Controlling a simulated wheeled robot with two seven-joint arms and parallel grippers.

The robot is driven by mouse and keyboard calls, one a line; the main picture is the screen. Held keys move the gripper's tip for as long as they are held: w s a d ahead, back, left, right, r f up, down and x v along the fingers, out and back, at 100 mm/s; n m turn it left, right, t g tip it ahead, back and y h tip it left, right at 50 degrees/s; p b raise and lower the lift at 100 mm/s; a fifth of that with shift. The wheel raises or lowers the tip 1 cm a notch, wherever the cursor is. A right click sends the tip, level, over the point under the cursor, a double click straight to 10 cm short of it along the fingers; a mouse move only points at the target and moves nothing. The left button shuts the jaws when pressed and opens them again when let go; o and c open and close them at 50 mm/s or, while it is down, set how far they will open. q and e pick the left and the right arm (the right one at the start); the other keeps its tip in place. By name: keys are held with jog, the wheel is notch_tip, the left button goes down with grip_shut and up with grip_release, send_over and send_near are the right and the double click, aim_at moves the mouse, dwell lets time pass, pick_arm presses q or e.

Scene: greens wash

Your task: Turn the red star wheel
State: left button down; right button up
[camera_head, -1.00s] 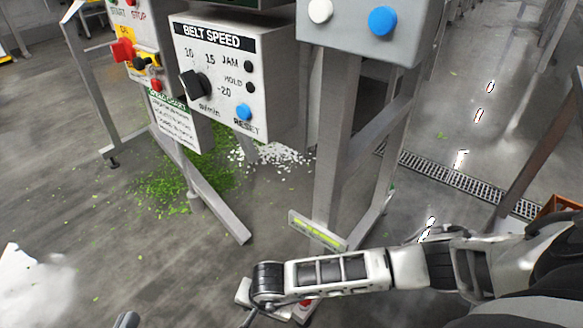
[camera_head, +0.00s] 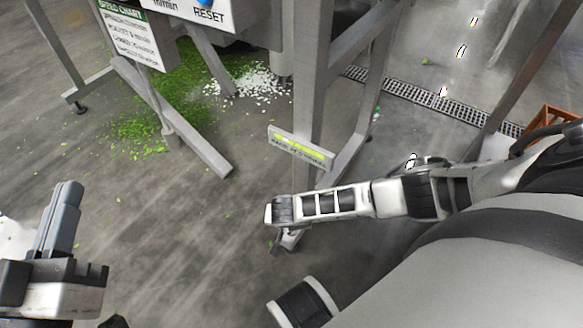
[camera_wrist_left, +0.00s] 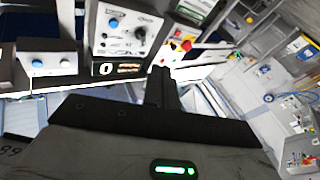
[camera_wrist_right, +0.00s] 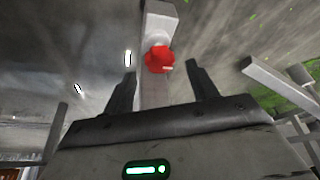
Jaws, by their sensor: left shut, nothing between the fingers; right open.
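The red star wheel (camera_wrist_right: 160,59) shows in the right wrist view, on a pale round hub at a grey metal post. It does not show in the head view, where my right forearm and wrist are in front of that area. My right gripper (camera_wrist_right: 160,76) is open, with one finger on each side of the wheel in the picture. I see no contact, and the gap in depth is unclear. My left gripper (camera_head: 69,186) is shut and empty at the lower left of the head view, far from the wheel.
The steel machine frame (camera_head: 309,90) stands beyond my right arm, with a yellow-green labelled plate (camera_head: 300,148) low on it. Green scraps (camera_head: 175,100) and white bits (camera_head: 255,82) lie on the floor. A drain grate (camera_head: 425,98) runs at right, near an orange crate (camera_head: 548,122).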

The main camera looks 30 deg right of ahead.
jog(key=shift+b+x, duration=0.45)
jog(key=shift+x, duration=0.7)
jog(key=shift+f, duration=0.25)
pick_arm(q)
notch_tip(320, 180, up, 3)
jog(key=m+t+h, duration=0.1)
jog(key=m+h, duration=0.1)
jog(key=m, duration=0.1)
jog(key=shift+r+t, duration=0.15)
jog(key=shift+t, duration=0.15)
pick_arm(e)
jog(key=c, duration=1)
pick_arm(q)
jog(key=shift+a, duration=0.1)
pick_arm(e)
jog(key=shift+m, duration=0.3)
